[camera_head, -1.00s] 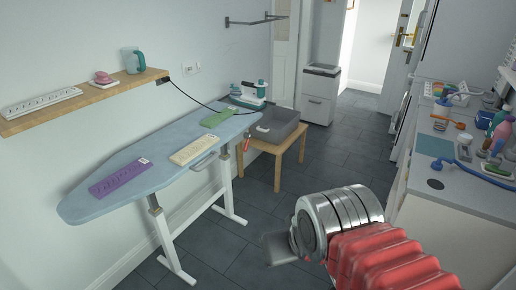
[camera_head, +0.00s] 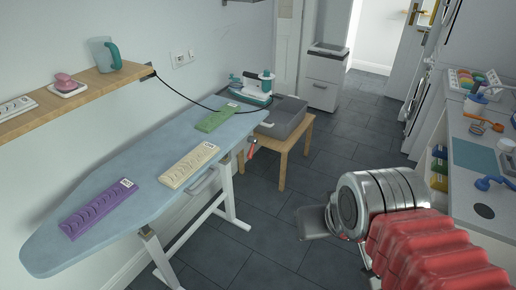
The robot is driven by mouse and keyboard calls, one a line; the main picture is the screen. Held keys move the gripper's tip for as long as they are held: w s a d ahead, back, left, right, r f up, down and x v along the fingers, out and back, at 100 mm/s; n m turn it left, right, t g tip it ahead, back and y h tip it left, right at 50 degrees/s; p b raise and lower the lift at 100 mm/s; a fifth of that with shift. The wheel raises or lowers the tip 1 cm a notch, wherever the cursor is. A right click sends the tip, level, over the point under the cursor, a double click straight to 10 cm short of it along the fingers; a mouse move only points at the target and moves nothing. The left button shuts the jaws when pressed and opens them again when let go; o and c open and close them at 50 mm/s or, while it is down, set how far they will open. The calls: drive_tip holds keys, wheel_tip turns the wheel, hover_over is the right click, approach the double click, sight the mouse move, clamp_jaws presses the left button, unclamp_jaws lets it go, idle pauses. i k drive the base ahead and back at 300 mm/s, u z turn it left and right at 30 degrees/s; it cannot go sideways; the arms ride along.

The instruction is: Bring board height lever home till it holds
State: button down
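The ironing board (camera_head: 110,185) is pale blue on white legs and stands along the left wall. A small red lever (camera_head: 251,150) shows under its right edge near the far end, hanging down at a slant; whether it is latched cannot be told. My gripper (camera_head: 318,222) is at the lower middle, in front of the silver wrist and red ribbed sleeve of my arm. It is in the air over the floor, nearer than the lever and apart from it. Only a grey finger part shows, so its opening is hidden.
Purple (camera_head: 98,208), cream (camera_head: 188,165) and green (camera_head: 217,118) slabs lie on the board. A grey bin (camera_head: 283,118) sits on a wooden stool (camera_head: 291,150). A cluttered counter (camera_head: 482,205) is at right; floor between is clear.

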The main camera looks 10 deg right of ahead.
sight(250, 140)
drive_tip(key=u, duration=0.45)
drive_tip(key=i, duration=1)
drive_tip(key=u, duration=0.65)
